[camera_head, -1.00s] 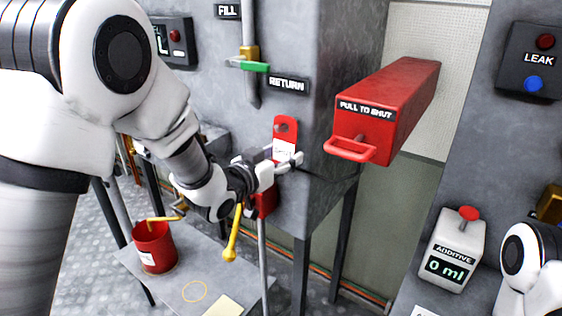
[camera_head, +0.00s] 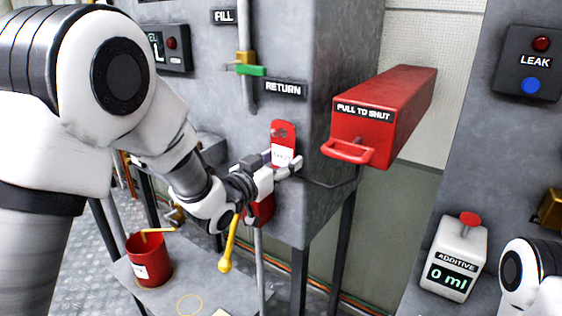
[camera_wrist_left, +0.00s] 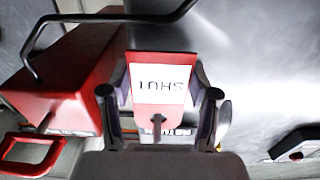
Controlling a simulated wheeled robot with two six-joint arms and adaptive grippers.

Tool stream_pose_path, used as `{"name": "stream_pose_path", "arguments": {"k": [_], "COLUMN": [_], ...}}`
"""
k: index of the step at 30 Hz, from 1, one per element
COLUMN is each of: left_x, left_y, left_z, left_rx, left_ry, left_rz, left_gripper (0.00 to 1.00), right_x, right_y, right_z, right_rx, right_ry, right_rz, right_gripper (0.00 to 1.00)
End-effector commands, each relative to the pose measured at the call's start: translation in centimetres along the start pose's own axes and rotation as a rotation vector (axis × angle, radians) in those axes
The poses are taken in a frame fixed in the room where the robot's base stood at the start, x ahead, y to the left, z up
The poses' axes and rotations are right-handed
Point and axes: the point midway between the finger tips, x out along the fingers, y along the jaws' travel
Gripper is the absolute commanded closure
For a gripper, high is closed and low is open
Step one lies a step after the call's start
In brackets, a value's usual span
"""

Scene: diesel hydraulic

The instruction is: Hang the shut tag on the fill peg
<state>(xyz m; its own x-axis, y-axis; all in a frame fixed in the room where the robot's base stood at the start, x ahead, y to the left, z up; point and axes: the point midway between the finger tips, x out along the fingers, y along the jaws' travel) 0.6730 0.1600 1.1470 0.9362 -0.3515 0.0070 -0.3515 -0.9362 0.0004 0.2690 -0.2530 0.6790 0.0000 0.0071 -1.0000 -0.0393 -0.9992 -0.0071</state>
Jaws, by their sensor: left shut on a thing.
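The shut tag is a red plate (camera_head: 283,131) with a white label, upright in front of the grey tank's corner, below the RETURN label. My left gripper (camera_head: 277,172) is shut on its lower part. In the left wrist view the tag (camera_wrist_left: 156,95) sits between the two fingers, its SHUT lettering upside down. A thin grey rod shows at the tag's hole end; I cannot tell whether it passes through the hole. The FILL label (camera_head: 223,17) is at the top, left of a pipe. I cannot clearly make out the fill peg. My right gripper is out of view.
A red PULL TO SHUT box (camera_head: 385,105) with a handle juts out right of the tag. A green-handled valve (camera_head: 250,70) is on the pipe above left. A yellow lever (camera_head: 229,245) hangs below my gripper. A red bucket (camera_head: 150,262) stands lower left.

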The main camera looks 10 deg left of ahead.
Motion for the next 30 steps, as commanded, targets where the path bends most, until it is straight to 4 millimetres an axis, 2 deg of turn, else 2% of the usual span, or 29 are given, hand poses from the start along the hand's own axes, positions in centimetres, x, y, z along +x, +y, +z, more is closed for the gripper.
{"name": "stream_pose_path", "arguments": {"k": [10, 11, 12, 13, 24, 26, 30], "left_x": [0.1, 0.1, 0.1, 0.1, -0.2, -0.8, -3.7], "left_y": [0.0, 0.0, 0.0, 0.0, 0.0, 0.0, 0.0], "left_z": [0.1, 0.1, 0.1, 0.1, 0.2, 0.2, 0.2], "left_rx": [0.000, 0.000, 0.000, 0.000, 0.000, -0.001, -0.004], "left_ry": [0.000, 0.000, 0.000, 0.000, -0.001, -0.002, -0.002], "left_rz": [0.000, 0.000, 0.000, 0.000, 0.000, -0.001, -0.001], "left_gripper": [0.67, 0.32, 0.18, 0.10, 0.10, 0.10, 0.10], "right_x": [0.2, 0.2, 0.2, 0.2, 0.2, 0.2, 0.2], "right_y": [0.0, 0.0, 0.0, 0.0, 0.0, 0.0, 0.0], "right_z": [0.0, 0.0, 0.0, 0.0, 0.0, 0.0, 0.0], "right_rx": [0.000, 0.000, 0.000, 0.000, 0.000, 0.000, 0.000], "right_ry": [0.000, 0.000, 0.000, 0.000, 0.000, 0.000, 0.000], "right_rz": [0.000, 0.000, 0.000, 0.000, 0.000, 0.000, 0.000], "right_gripper": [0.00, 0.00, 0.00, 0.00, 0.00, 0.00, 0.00]}}
